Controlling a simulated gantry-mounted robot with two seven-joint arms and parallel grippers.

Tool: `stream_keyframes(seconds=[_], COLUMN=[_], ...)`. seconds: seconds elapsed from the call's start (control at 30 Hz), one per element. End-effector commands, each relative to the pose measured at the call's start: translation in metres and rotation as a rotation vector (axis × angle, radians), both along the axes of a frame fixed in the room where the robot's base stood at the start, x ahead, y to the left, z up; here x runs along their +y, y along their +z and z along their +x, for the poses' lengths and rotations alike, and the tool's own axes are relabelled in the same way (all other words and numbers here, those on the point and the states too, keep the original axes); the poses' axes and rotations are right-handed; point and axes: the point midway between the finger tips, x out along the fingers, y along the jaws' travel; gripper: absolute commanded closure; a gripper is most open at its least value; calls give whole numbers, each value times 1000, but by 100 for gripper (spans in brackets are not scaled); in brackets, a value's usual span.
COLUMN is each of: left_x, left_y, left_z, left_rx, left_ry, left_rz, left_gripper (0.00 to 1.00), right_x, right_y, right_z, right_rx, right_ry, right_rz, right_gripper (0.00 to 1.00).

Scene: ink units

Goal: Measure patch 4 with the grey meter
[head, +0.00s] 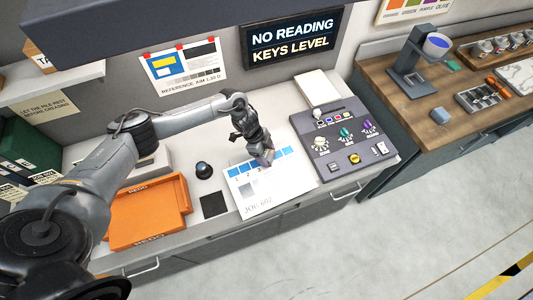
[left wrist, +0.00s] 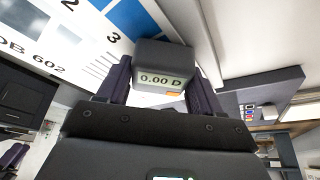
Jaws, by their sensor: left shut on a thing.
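The grey meter (left wrist: 163,58) is held between the two fingers of my left gripper (head: 264,157). Its display reads 0.00 D in the left wrist view. The white job sheet (head: 262,198), marked JOB 602, lies on the bench with a row of blue patches (head: 233,172) along its far edge. The meter is over the right half of this row. In the left wrist view the printed 2 and 3 show left of the meter; the number 4 is hidden. I cannot tell whether the meter touches the sheet. My right gripper is out of view.
A control panel (head: 326,164) with knobs and keys stands right of the sheet. A black square (head: 213,204), a dark round knob (head: 202,169) and an orange tray (head: 131,226) lie to the left. A wall display (head: 292,40) reads NO READING, KEYS LEVEL.

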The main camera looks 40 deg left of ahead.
Motion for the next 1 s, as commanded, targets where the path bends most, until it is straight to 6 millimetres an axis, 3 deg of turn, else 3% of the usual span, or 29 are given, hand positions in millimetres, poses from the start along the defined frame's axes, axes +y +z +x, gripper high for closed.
stream_keyframes(seconds=[1.0], left_x=[0], left_y=[-6], left_z=[0], left_rx=[0], left_ry=[0], left_rz=[0], left_gripper=[67], right_x=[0], right_y=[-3], right_z=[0], right_rx=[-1], right_ry=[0], right_rz=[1], right_gripper=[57])
